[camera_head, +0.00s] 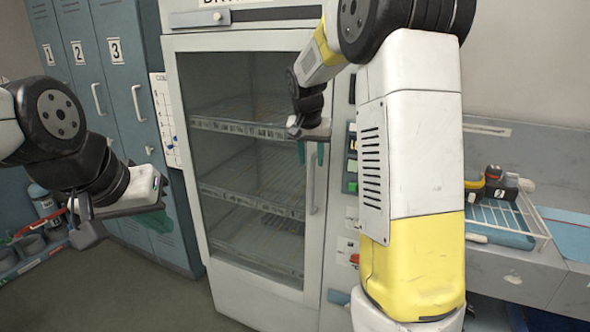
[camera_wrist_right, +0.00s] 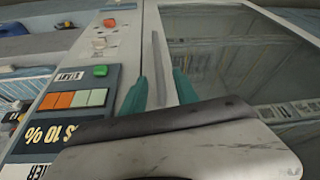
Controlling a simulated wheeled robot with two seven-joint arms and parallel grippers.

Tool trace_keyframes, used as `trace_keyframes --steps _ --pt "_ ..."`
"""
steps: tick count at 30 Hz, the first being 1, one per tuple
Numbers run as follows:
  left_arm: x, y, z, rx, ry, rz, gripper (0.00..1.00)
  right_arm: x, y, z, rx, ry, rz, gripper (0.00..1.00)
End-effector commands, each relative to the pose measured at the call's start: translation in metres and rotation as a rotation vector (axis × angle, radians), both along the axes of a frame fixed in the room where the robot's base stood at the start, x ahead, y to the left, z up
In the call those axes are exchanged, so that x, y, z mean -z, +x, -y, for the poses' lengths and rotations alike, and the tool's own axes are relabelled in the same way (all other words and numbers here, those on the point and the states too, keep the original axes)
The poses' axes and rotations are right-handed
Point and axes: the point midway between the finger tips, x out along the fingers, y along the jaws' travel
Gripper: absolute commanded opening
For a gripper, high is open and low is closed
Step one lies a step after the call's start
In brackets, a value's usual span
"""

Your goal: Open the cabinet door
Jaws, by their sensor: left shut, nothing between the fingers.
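The cabinet (camera_head: 245,25) is a tall white unit with a glass door (camera_head: 250,165) that looks closed; wire shelves show through the glass. A long vertical handle (camera_head: 311,185) runs down the door's right side. My right gripper (camera_head: 311,152) is at the handle's upper part. In the right wrist view its two teal fingers (camera_wrist_right: 160,85) stand apart, with the handle (camera_wrist_right: 157,50) showing between them; I cannot tell whether either touches it. My left gripper (camera_head: 167,215) is shut and empty, in front of the blue lockers, left of the cabinet.
Blue numbered lockers (camera_head: 90,60) stand left of the cabinet. A control panel with coloured buttons (camera_wrist_right: 80,98) is beside the door handle. A counter with a wire rack (camera_head: 500,215) is at the right. A holder with grey containers (camera_head: 35,245) is at the far left. Floor in front is clear.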

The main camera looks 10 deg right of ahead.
Motion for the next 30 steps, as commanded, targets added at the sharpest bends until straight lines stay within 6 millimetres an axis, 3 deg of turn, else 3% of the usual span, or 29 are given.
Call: trace_keyframes --steps 10,21,22,27,30 --pt "0.0 0.0 0.0 0.0 0.0 0.0 0.0 0.049 0.017 0.008 -0.001 0.0 -0.003 0.36" --pt "0.0 0.0 0.0 0.0 0.0 0.0 0.0 0.056 0.021 0.009 -0.002 0.001 -0.001 0.36" --pt "0.0 0.0 0.0 0.0 0.0 0.0 0.0 0.056 0.021 0.009 -0.002 0.001 -0.001 0.34" --pt "0.0 0.0 0.0 0.0 0.0 0.0 0.0 0.056 0.021 0.009 -0.002 0.001 -0.001 0.01" --pt "0.0 0.0 0.0 0.0 0.0 0.0 0.0 0.056 0.021 0.009 -0.003 0.001 -0.001 0.0"
